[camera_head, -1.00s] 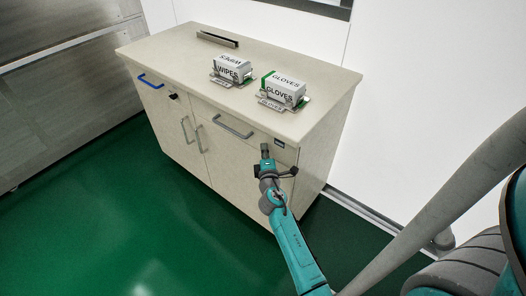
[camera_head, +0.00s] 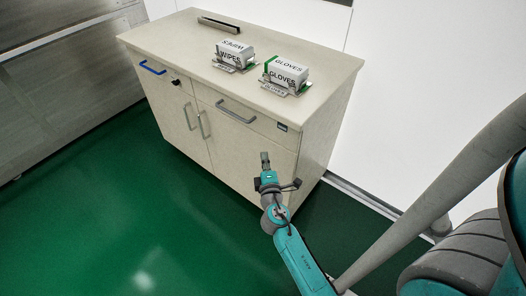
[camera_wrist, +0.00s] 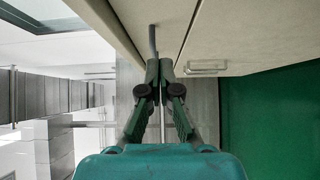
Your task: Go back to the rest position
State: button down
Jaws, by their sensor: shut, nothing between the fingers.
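My gripper (camera_head: 265,158) is at the end of my teal arm, in front of the right part of the beige cabinet (camera_head: 240,150), below the right drawer's handle. In the wrist view my gripper (camera_wrist: 159,64) has its fingers together with nothing between them. The cabinet front (camera_wrist: 245,30) shows at the upper right there, with a metal handle (camera_wrist: 206,66). From the head view I cannot tell the exact gap between my gripper and the cabinet.
On the cabinet top stand a wipes box (camera_head: 232,54) and a gloves box (camera_head: 286,73) in metal holders. A dark metal strip (camera_head: 219,25) lies at the back. Drawers and doors look shut. Green floor (camera_head: 100,220) is clear at the left.

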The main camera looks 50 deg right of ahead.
jog(key=shift+s+a, duration=0.15)
jog(key=shift+s, duration=0.05)
jog(key=s+a+f+m+t+y, duration=0.15)
jog(key=s+a+y, duration=0.25)
jog(key=s+a, duration=0.5)
jog(key=s+a+f+m+y, duration=0.1)
jog(key=s+a+f+y, duration=0.25)
jog(key=s+a, duration=0.6)
jog(key=s+a+r+m+y, duration=0.5)
jog(key=s+a+r, duration=0.5)
jog(key=s+r, duration=0.2)
jog(key=shift+s+a+r+m, duration=0.15)
jog(key=shift+s+a+m, duration=0.05)
jog(key=shift+s+m, duration=0.65)
jog(key=shift+t, duration=0.25)
